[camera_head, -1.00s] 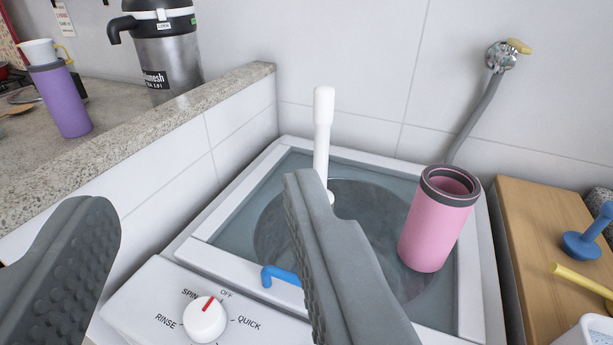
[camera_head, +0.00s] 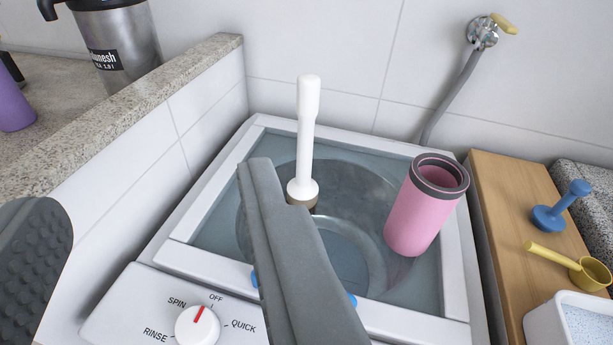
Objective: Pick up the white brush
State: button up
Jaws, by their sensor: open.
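The white brush (camera_head: 307,132) stands upright on the washing machine's glassy lid, handle up, with a tan bristle ring at its base. My gripper (camera_head: 150,190) is open and empty, its two grey fingers wide apart. The right finger's tip is in front of and just left of the brush's base and hides a little of it. The left finger is at the left picture edge. The brush appears beyond the fingers, not between them.
A pink tumbler (camera_head: 423,212) stands on the lid right of the brush. A blue object (camera_head: 353,299) is partly hidden behind my right finger. The control knob (camera_head: 198,326) is in front. A stone-topped wall (camera_head: 130,95) bounds the left; a wooden board (camera_head: 510,215) with a yellow scoop (camera_head: 570,262) lies right.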

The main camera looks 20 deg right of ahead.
jog(key=w+d+r+m+g, duration=0.1)
jog(key=w+d+r+g, duration=0.1)
jog(key=w+g, duration=0.3)
jog(key=w+d+r+g, duration=0.3)
jog(key=w, duration=0.5)
notch_tip(320, 180, up, 2)
jog(key=m+g, duration=0.1)
jog(key=g, duration=0.7)
send_over(307, 115)
jog(key=w, duration=0.1)
jog(key=f, duration=1.7)
jog(key=shift+w+d+f, duration=0.1)
jog(key=shift+d+f, duration=0.05)
jog(key=shift+d, duration=0.05)
grip_shut()
